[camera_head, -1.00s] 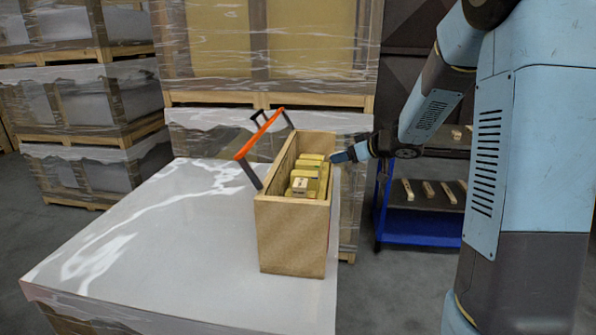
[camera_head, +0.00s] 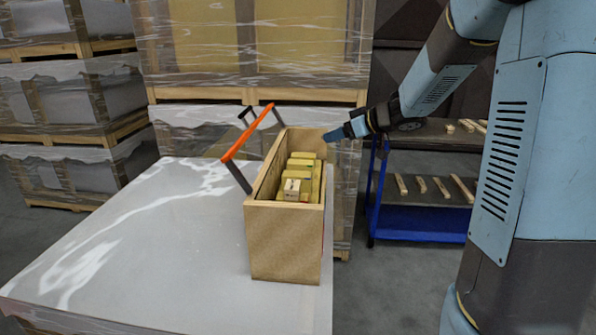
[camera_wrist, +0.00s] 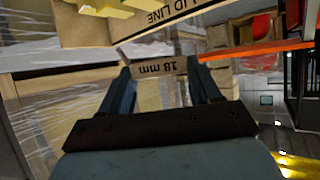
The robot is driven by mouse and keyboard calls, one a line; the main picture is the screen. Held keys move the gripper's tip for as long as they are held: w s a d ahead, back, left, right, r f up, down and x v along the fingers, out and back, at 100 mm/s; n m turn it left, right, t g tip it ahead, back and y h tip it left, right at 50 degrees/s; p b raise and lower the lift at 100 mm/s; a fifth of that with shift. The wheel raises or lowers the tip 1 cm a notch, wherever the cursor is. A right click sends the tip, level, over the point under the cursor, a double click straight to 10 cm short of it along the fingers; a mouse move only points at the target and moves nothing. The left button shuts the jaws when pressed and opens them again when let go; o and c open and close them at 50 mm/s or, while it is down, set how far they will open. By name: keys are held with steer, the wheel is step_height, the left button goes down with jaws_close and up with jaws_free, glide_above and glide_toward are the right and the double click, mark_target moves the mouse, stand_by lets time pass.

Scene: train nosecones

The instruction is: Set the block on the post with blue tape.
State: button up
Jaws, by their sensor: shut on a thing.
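My gripper (camera_head: 328,136) is at the back right rim of an open wooden box. In the wrist view its two fingers (camera_wrist: 159,72) are shut on a small wooden block (camera_wrist: 158,69) marked "18 mm", which reads upside down. The block cannot be made out in the head view. Several yellowish posts (camera_head: 303,163) stand in a row inside the box (camera_head: 284,245). A pale block with dark marks (camera_head: 292,189) sits at the near end of the row. I cannot tell which post bears blue tape. A box wall with "LID LINE" (camera_wrist: 170,17) shows beyond the fingers.
The box stands on a wrapped pallet top (camera_head: 150,260), clear to its left. A blue shelf cart (camera_head: 425,219) with several wooden pieces stands behind right. Wrapped pallets fill the back.

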steer(key=a+f, duration=0.3)
steer(key=a, duration=0.3)
glide_above(300, 176)
steer(key=d, duration=0.1)
step_height(300, 176, down, 4)
steer(key=shift+d, duration=0.15)
steer(key=shift+a+f, duration=0.55)
steer(key=shift+f, duration=0.15)
step_height(300, 176, down, 2)
steer(key=shift+w+a+f, duration=0.1)
steer(key=shift+a, duration=0.05)
steer(key=shift+f, duration=0.4)
steer(key=shift+f, duration=0.35)
steer(key=o, duration=1.1)
steer(key=shift+f, duration=0.1)
steer(key=shift+r, duration=0.2)
